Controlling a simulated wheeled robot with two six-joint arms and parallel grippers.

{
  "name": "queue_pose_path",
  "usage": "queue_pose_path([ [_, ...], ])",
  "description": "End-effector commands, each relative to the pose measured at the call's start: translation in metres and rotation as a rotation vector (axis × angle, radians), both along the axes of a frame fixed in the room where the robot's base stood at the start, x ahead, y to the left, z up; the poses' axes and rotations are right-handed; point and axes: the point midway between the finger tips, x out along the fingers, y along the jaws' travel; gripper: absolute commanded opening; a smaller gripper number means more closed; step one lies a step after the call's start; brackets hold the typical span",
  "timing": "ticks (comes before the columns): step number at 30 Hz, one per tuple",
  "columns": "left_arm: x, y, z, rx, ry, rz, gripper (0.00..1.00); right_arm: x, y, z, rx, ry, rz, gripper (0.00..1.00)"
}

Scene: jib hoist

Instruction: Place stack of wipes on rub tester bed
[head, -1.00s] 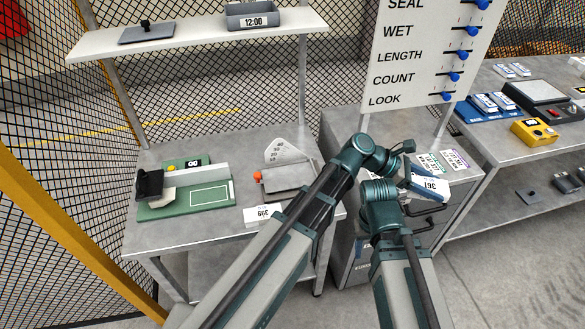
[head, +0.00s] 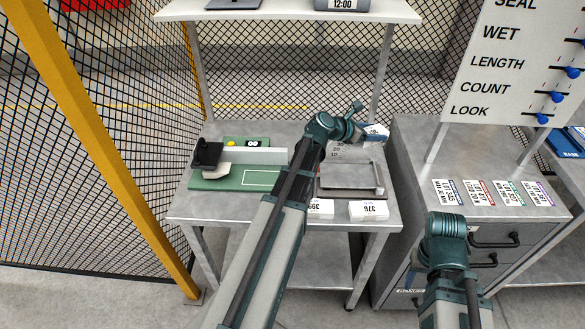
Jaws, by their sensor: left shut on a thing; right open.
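My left gripper (head: 359,122) is shut on a small white and blue piece, seemingly the stack of wipes (head: 377,132). It holds it above the back right of the bench, behind the grey tray device; the arm partly hides the grip. The green-based device (head: 208,184) on the left of the bench looks like the rub tester. It has a black block, a pale upright plate and a white-outlined rectangle that appears to be its bed (head: 262,178), empty. My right arm is at the lower right, in front of the drawer cabinet; its gripper is hidden behind its wrist.
The grey tray device (head: 347,178) with a number scale sits right of the green device. White packs marked 399 (head: 320,208) and 376 (head: 368,210) lie at the bench's front edge. A shelf (head: 290,13) hangs above. Several labelled cards lie on the cabinet (head: 420,160).

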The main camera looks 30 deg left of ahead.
Motion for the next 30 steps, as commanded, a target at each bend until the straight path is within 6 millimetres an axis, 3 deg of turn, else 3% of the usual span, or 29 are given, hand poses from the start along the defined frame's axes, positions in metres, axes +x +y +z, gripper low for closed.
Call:
queue_pose_path([
  [1,0.001,0.029,-0.007,-0.001,-0.002,0.058,0.07,0.0,0.0,-0.008,0.0,0.0,0.0,0.5],
  [3,0.001,0.061,-0.01,-0.001,-0.006,0.121,0.07,0.0,0.0,-0.011,0.0,0.0,0.0,0.5],
  [6,-0.001,0.096,-0.013,-0.002,-0.009,0.192,0.07,0.0,0.0,-0.015,0.0,0.0,0.0,0.5],
  [10,-0.003,0.123,-0.015,-0.003,-0.014,0.247,0.07,0.0,0.0,-0.018,0.0,0.0,0.0,0.5],
  [14,-0.005,0.135,-0.016,-0.003,-0.016,0.271,0.07,0.0,0.0,-0.019,0.0,0.0,0.0,0.5],
  [20,-0.005,0.135,-0.019,-0.002,-0.016,0.272,0.07,0.0,0.0,-0.022,0.0,0.0,0.0,0.5],
  [30,-0.005,0.135,-0.065,-0.003,-0.015,0.27,0.07,0.0,0.0,-0.068,0.0,0.0,0.0,0.5],
])
